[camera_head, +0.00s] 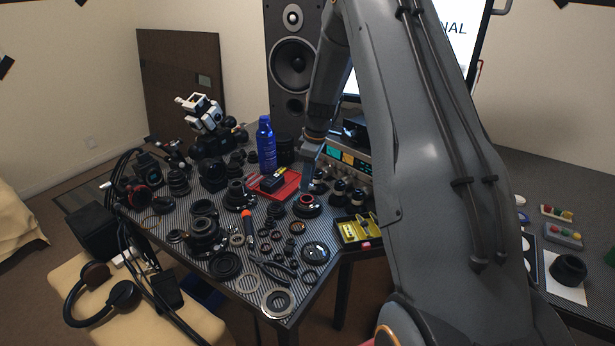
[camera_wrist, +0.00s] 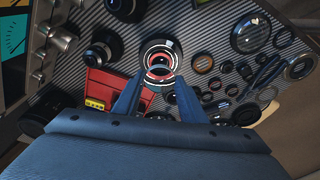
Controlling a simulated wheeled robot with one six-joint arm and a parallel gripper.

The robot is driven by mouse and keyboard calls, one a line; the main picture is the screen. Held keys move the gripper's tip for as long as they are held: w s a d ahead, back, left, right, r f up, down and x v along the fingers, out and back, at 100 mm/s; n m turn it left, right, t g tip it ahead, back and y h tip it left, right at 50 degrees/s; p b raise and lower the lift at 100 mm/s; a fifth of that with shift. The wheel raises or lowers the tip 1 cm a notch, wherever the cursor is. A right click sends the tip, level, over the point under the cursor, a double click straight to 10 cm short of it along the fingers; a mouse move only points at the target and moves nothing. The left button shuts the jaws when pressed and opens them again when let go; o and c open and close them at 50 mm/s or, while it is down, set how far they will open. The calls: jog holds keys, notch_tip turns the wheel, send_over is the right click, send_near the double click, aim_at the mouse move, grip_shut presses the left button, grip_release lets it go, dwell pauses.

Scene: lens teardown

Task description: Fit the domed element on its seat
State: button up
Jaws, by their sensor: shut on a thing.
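My gripper (camera_wrist: 159,84) is shut on a small, clear, round piece, which seems to be the domed element (camera_wrist: 160,79). The element shows between the two blue fingertips in the wrist view; its dome is hard to make out. Just beyond it is a black lens barrel (camera_wrist: 146,47) with a pale ring and a red inner ring, likely the seat. In the head view my gripper (camera_head: 312,184) points down over this barrel (camera_head: 306,208) near the bench's right edge. I cannot tell whether the element touches the barrel.
A red tray (camera_head: 290,188) lies left of the barrel, with a blue bottle (camera_head: 267,145) behind it. Several lens parts and rings crowd the striped bench. A yellow-lined box (camera_head: 352,231) stands at right. An instrument (camera_head: 345,158) with knobs is behind.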

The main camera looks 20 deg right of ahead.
jog(key=shift+d+f+b, duration=0.1)
jog(key=shift+f+b, duration=0.85)
jog(key=shift+f, duration=1.25)
jog(key=shift+f, duration=0.2)
jog(key=shift+r, duration=0.2)
jog(key=shift+f, duration=0.15)
dwell(0.7)
jog(key=o, duration=1.4)
jog(key=shift+o, duration=0.2)
